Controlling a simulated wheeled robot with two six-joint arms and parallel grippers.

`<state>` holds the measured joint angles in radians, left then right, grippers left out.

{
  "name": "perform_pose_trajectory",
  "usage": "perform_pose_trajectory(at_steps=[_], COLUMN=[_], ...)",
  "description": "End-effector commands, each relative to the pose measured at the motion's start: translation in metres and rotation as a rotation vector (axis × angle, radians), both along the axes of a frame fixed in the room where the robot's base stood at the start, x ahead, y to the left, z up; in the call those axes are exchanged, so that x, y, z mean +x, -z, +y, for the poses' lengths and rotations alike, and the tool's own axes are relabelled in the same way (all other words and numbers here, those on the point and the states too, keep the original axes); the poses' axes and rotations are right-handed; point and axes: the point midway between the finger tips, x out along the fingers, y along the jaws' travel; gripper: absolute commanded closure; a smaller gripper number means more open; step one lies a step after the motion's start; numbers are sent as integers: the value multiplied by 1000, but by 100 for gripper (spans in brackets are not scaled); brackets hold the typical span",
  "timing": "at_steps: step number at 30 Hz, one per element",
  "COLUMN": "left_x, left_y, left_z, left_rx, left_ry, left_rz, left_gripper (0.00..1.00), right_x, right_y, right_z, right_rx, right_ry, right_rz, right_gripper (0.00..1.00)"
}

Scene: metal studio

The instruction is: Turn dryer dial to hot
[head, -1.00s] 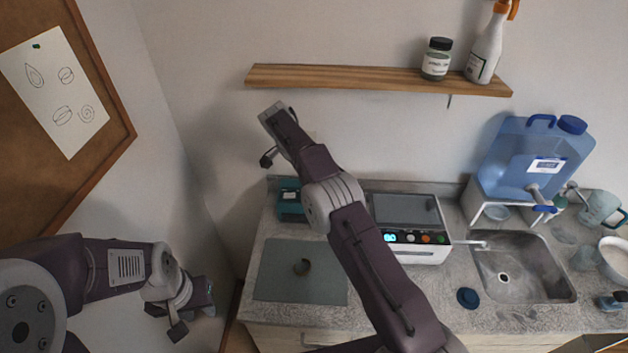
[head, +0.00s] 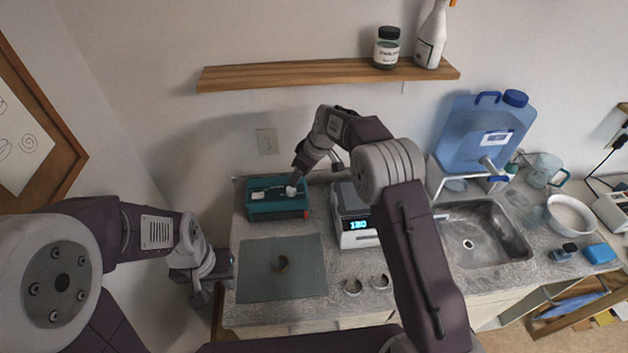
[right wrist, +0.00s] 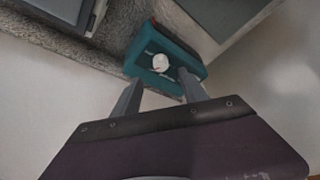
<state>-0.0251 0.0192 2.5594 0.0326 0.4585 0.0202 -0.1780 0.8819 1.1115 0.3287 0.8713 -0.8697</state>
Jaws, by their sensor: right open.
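The dryer is a teal box (head: 278,210) at the back left of the counter. Its round white dial (right wrist: 161,63) shows in the right wrist view, with a small red mark near it. The dial's exact setting is too small to read. My right gripper (right wrist: 158,78) is open, with its two fingers apart on either side of the dial's near side and nothing between them. In the head view the right gripper (head: 296,178) hangs over the teal box's right part and partly hides it. My left gripper (head: 212,282) hangs at the left, away from the dryer.
A white device with a lit display (head: 358,226) stands right of the dryer, partly behind my right arm. A grey mat (head: 255,270) with a small ring lies in front. A wooden shelf (head: 300,77) is above. A sink (head: 490,250) and blue water jug (head: 480,130) are right.

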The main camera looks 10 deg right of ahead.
Motion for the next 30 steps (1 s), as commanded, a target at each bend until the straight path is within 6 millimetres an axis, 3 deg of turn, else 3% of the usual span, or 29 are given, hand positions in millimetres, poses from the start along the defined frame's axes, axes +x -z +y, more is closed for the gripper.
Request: perform_pose_trajectory(at_steps=[2,7,16,21,30], left_x=[0,0,0,0,0], left_y=[-2,-7,-33,-37,-37], left_z=[0,0,0,0,0], left_rx=[0,0,0,0,0], left_ry=[0,0,0,0,0], left_rz=[1,1,1,1,1], left_gripper=[67,67,67,67,67], right_x=[2,4,18,23,24], right_y=[-7,2,57,75,80], right_z=[-2,0,18,23,24], right_rx=[1,-1,-3,-2,-2], right_ry=[4,4,3,4,4], right_rz=[-7,-3,-2,-4,-5], right_gripper=[49,49,49,49,49])
